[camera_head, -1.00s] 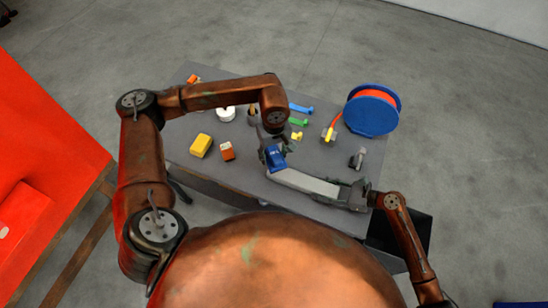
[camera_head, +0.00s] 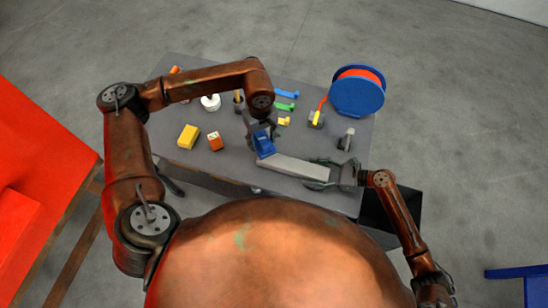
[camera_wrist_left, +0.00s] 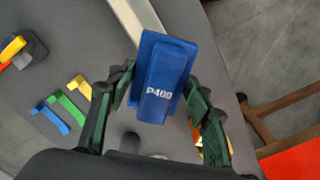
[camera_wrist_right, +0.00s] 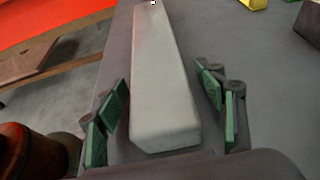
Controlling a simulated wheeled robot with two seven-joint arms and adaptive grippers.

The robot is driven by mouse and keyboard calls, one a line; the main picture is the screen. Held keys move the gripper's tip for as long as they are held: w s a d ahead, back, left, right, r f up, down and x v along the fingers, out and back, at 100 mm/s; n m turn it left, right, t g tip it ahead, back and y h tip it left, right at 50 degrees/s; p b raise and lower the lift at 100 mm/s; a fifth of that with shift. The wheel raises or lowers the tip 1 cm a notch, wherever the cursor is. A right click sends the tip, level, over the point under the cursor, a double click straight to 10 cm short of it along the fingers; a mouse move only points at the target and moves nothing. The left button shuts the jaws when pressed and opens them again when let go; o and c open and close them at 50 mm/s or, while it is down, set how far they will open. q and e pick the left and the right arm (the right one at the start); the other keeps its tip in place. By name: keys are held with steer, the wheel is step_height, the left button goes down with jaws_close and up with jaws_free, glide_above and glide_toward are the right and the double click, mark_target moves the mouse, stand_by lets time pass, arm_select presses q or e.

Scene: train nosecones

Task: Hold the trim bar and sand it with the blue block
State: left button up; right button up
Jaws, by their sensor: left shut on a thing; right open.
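The pale grey trim bar (camera_head: 293,167) lies along the near side of the grey table. The blue sanding block (camera_head: 264,145), marked P400 in the left wrist view (camera_wrist_left: 160,93), is at the bar's left end. My left gripper (camera_head: 260,136) is shut on the block from above. Whether the block touches the bar cannot be told. My right gripper (camera_head: 322,174) is open at the bar's right end. In the right wrist view, the bar (camera_wrist_right: 162,85) lies between its spread fingers, with gaps on both sides.
A yellow block (camera_head: 188,136) and an orange block (camera_head: 215,141) stand left of the bar. Blue (camera_head: 287,94), green (camera_head: 285,106) and yellow small pieces lie behind it. A blue reel (camera_head: 357,92) stands at the back right. A dark upright piece (camera_head: 346,139) stands near the right gripper.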

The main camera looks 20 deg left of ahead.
steer(key=shift+d, duration=0.15)
steer(key=v, duration=1.1)
steer(key=shift+d+r, duration=0.15)
steer(key=shift+d, duration=0.25)
